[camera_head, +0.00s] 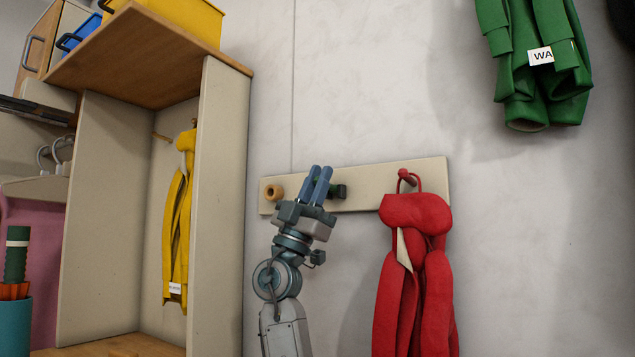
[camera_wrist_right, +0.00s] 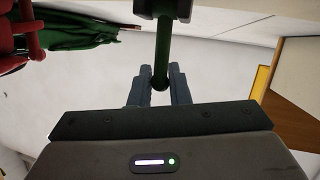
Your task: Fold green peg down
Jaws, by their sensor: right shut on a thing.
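The green peg (camera_head: 335,191) shows as a dark stub on the beige wall board (camera_head: 366,188), partly hidden behind my right gripper (camera_head: 320,186). In the right wrist view the green peg (camera_wrist_right: 163,48) runs from a dark mount at the top edge down to my right gripper (camera_wrist_right: 160,82). The blue fingers are shut on the peg's end, one on each side. The peg sticks out from the board rather than lying flat. My left gripper is in neither view.
A red peg (camera_head: 405,176) on the board holds a red jacket (camera_head: 416,270) at the right. A bare wooden peg (camera_head: 273,192) is at the board's left end. A yellow jacket (camera_head: 178,220) hangs in the open cabinet (camera_head: 222,200) at left. A green jacket (camera_head: 545,90) hangs higher up.

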